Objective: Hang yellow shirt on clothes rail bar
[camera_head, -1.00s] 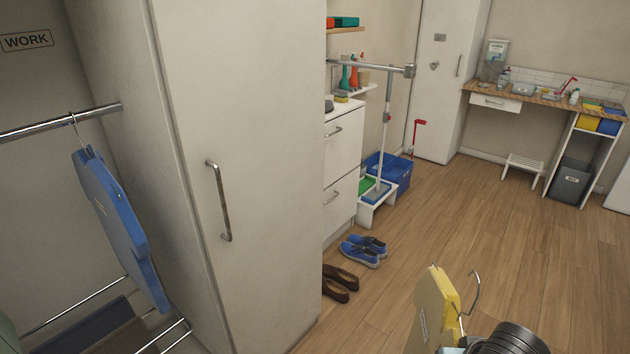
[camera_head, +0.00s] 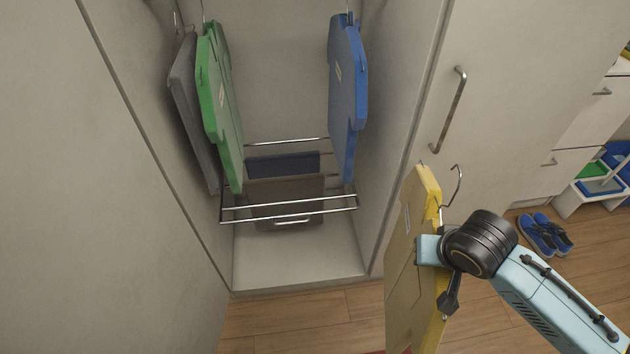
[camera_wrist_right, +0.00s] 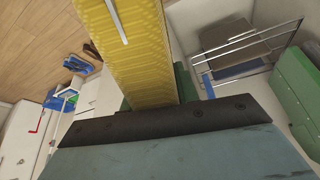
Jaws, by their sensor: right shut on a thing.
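The yellow shirt (camera_head: 412,265) is a flat stiff shape with a metal hook (camera_head: 455,188) at its top. It hangs upright in front of the wardrobe's right side. My right gripper (camera_head: 440,250) is shut on it near its upper part; the fingertips are mostly hidden. In the right wrist view the yellow shirt (camera_wrist_right: 135,45) fills the area ahead of the gripper (camera_wrist_right: 180,115). The clothes rail bar is out of the head view, above its top edge. Grey (camera_head: 190,105), green (camera_head: 220,110) and blue (camera_head: 347,95) shirts hang in the wardrobe. My left gripper is not in view.
There is a gap between the green and blue shirts. A wire rack (camera_head: 290,210) with folded cloths sits low in the wardrobe. The closed cabinet door with a handle (camera_head: 453,112) is right of the opening. Blue shoes (camera_head: 545,234) stand on the floor.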

